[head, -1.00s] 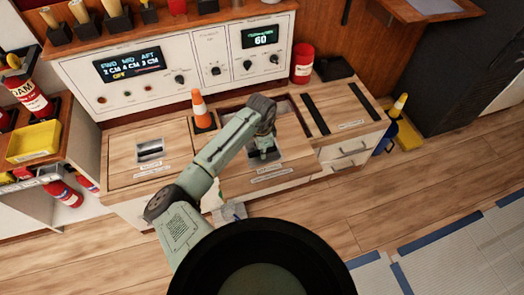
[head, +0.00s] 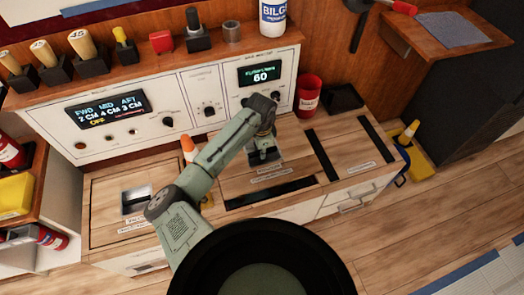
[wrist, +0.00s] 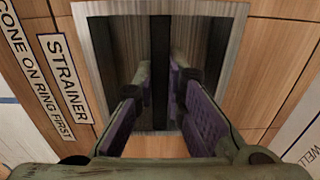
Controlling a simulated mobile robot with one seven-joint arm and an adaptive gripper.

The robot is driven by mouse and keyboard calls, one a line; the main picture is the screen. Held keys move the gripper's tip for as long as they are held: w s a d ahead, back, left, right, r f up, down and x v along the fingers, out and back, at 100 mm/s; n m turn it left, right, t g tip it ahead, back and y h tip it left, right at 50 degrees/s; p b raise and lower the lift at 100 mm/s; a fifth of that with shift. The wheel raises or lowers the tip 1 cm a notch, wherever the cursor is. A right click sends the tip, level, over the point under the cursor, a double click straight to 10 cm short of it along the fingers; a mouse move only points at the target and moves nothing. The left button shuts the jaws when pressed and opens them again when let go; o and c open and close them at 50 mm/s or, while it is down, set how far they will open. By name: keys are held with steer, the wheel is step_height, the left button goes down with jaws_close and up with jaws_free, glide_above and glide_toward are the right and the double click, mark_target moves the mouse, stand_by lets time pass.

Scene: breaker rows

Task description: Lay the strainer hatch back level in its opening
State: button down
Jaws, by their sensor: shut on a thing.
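The strainer hatch (head: 235,171) is a wooden panel with labels on its front part, in the middle of the wooden counter. A long dark gap (head: 290,187) of the opening shows along its front edge. My gripper (head: 263,156) is over the hatch's metal-framed handle recess. In the wrist view my fingers (wrist: 160,100) reach into that recess and are shut on the dark handle bar (wrist: 160,65). The "STRAINER" label (wrist: 63,80) is beside the recess. My arm hides part of the hatch's left side. I cannot tell whether its back edge is raised.
An orange and white cone (head: 188,148) stands left of the hatch, partly behind my arm. A closed hatch with a metal recess (head: 136,200) is further left. A control panel (head: 205,95) rises behind. A red can (head: 308,94) and slotted counter section (head: 350,150) are to the right.

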steer(key=shift+r, duration=0.2)
stand_by(0.4)
step_height(320, 180, down, 6)
steer(key=b, duration=0.3)
stand_by(0.3)
steer(key=shift+w+f, duration=0.1)
steer(key=shift+f, duration=0.05)
stand_by(1.0)
steer(key=shift+f+b, duration=1.25)
steer(key=shift+f, duration=0.95)
steer(key=c, duration=1.9)
jaws_free()
steer(key=shift+r, duration=0.1)
steer(key=o, duration=0.3)
step_height(320, 180, up, 12)
steer(key=shift+a+f, duration=0.1)
steer(key=shift+a, duration=0.05)
